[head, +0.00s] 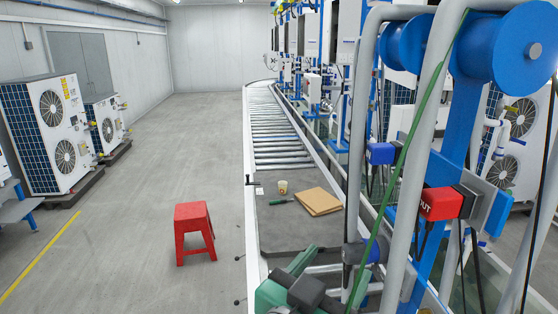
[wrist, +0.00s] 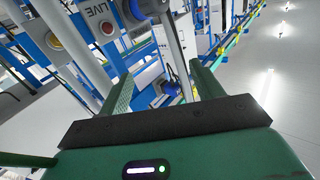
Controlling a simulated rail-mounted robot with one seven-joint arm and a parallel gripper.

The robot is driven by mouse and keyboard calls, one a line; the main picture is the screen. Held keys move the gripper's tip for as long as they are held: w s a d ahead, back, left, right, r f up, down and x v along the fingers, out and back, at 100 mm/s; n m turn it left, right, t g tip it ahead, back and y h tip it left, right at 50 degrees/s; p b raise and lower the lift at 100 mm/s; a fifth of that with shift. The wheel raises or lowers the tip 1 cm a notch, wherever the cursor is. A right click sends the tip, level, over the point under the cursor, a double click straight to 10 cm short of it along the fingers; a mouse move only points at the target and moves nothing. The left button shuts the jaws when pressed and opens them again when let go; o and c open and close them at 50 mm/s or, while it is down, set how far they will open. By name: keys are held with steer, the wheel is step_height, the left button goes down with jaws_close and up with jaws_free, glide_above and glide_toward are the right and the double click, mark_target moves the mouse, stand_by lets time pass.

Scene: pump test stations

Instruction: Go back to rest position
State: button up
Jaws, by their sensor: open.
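My gripper (wrist: 165,85) is open in the wrist view, its two green fingers spread apart with nothing between them. Behind the fingers, a grey pipe and blue station parts show. In the head view, green and dark parts of my arm (head: 290,285) are at the bottom, beside the conveyor. Whether the fingertips show there is hard to tell.
A blue station frame with pipes (head: 428,245) stands close on the right. A red stool (head: 193,217) stands on open floor.

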steer(key=s+a+r+n+t+y, duration=0.4)
steer(key=s+r+t+y, duration=0.1)
steer(key=s+r, duration=0.25)
steer(key=s+a+r+n+t+y, duration=0.35)
steer(key=s+r+t+y, duration=0.3)
steer(key=r, duration=0.25)
step_height(320, 180, up, 13)
steer(key=g+p, duration=0.1)
steer(key=p, duration=1.3)
steer(key=shift+w+h, duration=0.4)
steer(key=shift+h, duration=0.05)
steer(key=shift+s+r, duration=0.1)
